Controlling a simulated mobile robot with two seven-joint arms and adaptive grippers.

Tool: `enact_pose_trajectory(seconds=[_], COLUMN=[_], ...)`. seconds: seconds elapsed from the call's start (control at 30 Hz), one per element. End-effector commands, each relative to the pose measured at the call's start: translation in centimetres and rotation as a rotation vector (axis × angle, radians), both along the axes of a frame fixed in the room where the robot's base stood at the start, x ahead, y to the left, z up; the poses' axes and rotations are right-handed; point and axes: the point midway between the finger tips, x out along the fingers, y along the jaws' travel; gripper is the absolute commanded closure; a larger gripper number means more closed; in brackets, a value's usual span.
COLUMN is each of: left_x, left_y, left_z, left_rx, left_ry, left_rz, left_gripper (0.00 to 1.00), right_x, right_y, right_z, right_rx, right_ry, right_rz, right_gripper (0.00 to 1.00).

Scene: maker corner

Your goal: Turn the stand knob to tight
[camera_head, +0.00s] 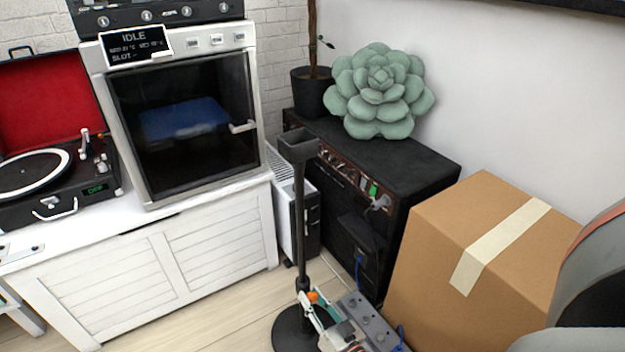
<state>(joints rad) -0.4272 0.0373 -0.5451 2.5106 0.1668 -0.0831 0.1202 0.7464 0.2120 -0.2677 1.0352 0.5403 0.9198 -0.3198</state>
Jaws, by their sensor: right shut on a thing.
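The stand has a slim black pole (300,220), a round black base (287,330) on the floor and a dark cradle (298,146) on top. It stands upright in front of the black amplifier. A small orange knob (313,296) sits low on the pole. My right gripper (309,301) is at the knob, with its fingers closed on it; the fingers partly hide the knob. I see no tight or loose mark on the knob. My left gripper is not in view.
A cardboard box (455,240) stands close on the right, beside my right arm. The black amplifier (425,165) with a plush succulent is behind the stand. A white cabinet (200,250) bears a printer (160,205) and record player. Floor is free front left.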

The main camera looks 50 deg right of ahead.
Motion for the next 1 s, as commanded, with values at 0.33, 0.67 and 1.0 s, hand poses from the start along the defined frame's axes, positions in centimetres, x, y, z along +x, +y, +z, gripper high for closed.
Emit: enact_pose_trajectory(seconds=[0.33,0.67,1.0], left_x=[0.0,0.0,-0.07], left_y=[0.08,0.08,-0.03], left_z=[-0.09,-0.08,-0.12], left_rx=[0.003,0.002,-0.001], left_ry=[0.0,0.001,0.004], left_rz=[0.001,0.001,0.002], left_gripper=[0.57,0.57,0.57], right_x=[-0.05,-0.05,-0.85], right_y=[0.02,0.02,0.22], right_z=[-0.05,-0.05,-0.1], right_rx=[0.096,0.095,0.095], right_ry=[-0.022,-0.022,-0.021], right_rz=[0.0,0.0,0.0], right_gripper=[0.96,0.57,0.57])
